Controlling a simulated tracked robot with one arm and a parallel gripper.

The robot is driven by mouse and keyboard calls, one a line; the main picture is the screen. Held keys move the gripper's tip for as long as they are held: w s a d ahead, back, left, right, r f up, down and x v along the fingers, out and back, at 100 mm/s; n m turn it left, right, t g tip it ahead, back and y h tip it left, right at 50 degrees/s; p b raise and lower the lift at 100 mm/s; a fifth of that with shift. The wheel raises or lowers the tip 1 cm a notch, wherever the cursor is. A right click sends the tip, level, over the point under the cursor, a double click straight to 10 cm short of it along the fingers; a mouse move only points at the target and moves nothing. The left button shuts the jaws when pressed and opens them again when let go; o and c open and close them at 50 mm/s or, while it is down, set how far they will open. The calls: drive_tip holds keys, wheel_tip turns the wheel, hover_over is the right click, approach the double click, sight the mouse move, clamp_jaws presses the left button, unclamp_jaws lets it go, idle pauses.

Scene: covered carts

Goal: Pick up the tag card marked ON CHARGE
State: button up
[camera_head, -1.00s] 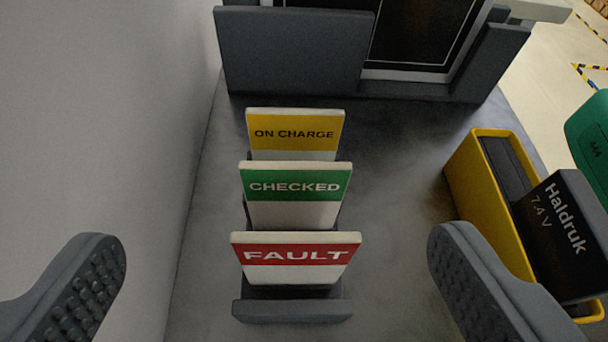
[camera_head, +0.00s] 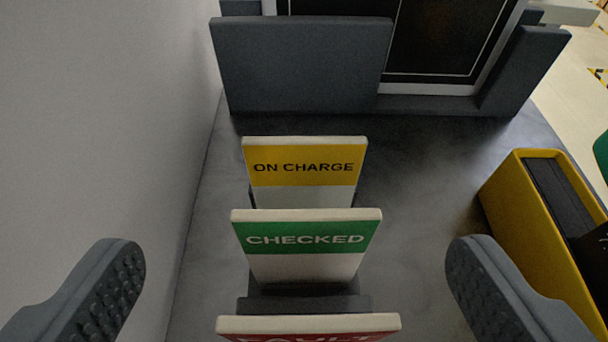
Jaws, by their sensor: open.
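The ON CHARGE tag card (camera_head: 305,172) has a yellow band over white and stands upright at the back of a row of cards. Its lower part is hidden by the green-banded CHECKED card (camera_head: 306,245) in front of it. The red-banded FAULT card (camera_head: 308,326) is nearest and cut off by the bottom edge. The cards stand in a dark grey rack (camera_head: 305,303). My gripper (camera_head: 296,265) is open and empty, with one finger on each side of the row. The fingertips appear nearer to me than the ON CHARGE card.
A pale wall (camera_head: 100,120) runs close along the left. A yellow holder (camera_head: 530,215) with dark contents stands at the right. A dark grey panel (camera_head: 300,65) and a black framed screen rise behind the cards. Bare grey surface lies between the cards and the yellow holder.

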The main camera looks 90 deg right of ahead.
sight(303, 150)
drive_tip(key=x, duration=0.5)
drive_tip(key=shift+s+r, duration=0.15)
drive_tip(key=shift+p+x, duration=0.4)
drive_tip(key=shift+x, duration=1.6)
drive_tip(key=shift+c, duration=0.3)
drive_tip(key=c, duration=1.2)
